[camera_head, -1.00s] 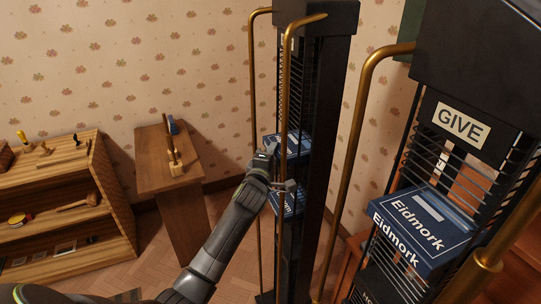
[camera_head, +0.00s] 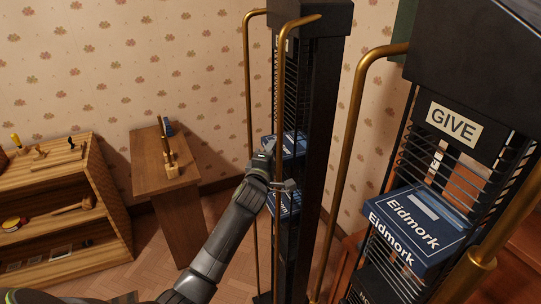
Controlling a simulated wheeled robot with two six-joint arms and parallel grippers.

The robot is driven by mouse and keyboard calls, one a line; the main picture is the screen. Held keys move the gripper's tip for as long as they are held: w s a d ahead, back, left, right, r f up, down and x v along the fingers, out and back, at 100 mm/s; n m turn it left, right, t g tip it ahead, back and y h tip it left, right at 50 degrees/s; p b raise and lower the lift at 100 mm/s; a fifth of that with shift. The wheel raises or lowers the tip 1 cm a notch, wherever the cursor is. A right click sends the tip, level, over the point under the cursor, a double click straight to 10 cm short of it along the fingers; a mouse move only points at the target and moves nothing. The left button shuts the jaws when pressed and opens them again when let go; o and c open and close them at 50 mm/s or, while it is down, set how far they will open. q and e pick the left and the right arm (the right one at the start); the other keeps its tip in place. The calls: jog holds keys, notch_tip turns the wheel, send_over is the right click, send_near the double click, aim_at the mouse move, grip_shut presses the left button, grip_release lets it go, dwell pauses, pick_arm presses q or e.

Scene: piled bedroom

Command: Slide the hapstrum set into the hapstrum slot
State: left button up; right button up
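My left gripper (camera_head: 274,172) is at the front of the tall, narrow black rack, beside its brass rails. A blue box (camera_head: 295,143) sits in that rack just above the gripper, and another blue box (camera_head: 287,206) sits just below it. The lower box has white lettering that is mostly covered and too small to read, so I cannot tell which is the hapstrum set. The gripper and rail hide part of both boxes. I cannot tell whether the fingers are open or shut on something. No slot label for hapstrum is readable. My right gripper is not in view.
A nearer black rack at right bears a "GIVE" label (camera_head: 454,124) and holds a blue "Eidmork" box (camera_head: 418,228). Brass rails (camera_head: 352,130) stand between the racks. A wooden stand (camera_head: 150,182) and a wooden shelf (camera_head: 105,185) with small tools are at left.

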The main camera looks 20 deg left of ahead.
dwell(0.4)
pick_arm(q)
jog(key=shift+s+d+p, duration=0.2)
jog(key=shift+s+p, duration=0.1)
jog(key=shift+s, duration=1.25)
jog(key=shift+s, duration=0.2)
jog(key=o, duration=0.6)
jog(key=shift+f, duration=0.1)
jog(key=c, duration=0.6)
jog(key=shift+s, duration=0.1)
